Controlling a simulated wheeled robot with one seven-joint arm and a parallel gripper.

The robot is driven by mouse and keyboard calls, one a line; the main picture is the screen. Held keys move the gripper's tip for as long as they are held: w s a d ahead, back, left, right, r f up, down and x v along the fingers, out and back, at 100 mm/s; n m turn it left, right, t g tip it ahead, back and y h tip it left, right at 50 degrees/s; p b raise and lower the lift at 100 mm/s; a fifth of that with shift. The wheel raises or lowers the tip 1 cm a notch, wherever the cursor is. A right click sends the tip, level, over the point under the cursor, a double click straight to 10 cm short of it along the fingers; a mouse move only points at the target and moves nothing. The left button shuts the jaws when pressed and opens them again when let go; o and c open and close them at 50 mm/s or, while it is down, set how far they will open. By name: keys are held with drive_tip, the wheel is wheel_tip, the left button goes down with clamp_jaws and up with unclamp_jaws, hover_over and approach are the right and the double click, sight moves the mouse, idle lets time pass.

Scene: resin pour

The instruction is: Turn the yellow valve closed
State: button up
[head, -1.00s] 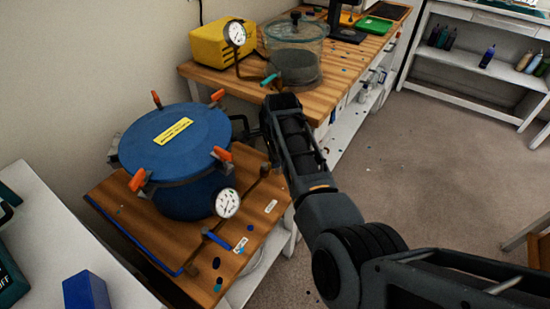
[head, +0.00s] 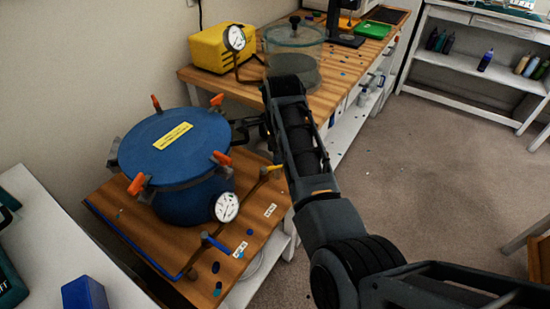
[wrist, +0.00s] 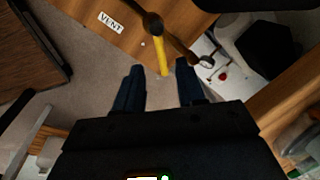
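The yellow valve is a slim yellow lever on a brown pipe fitting. In the head view the yellow lever (head: 271,169) shows beside the blue pot, close to my arm. In the wrist view the yellow lever (wrist: 162,55) points down the picture, and its free end lies between my fingertips. My gripper (wrist: 160,75) is open, with a visible gap on each side of the lever. I cannot tell how deep the lever reaches between the fingers. In the head view my arm hides most of my gripper.
The blue pressure pot (head: 175,148) with orange clamps stands on a wooden board. A gauge (head: 227,207) and a blue lever (head: 216,244) are in front of it. A "VENT" label (wrist: 110,22) is near the yellow lever. A glass chamber (head: 305,55) is behind my arm.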

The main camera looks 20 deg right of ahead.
drive_tip(key=shift+s+r, duration=0.15)
drive_tip(key=shift+r, duration=0.75)
drive_tip(key=shift+c, duration=0.5)
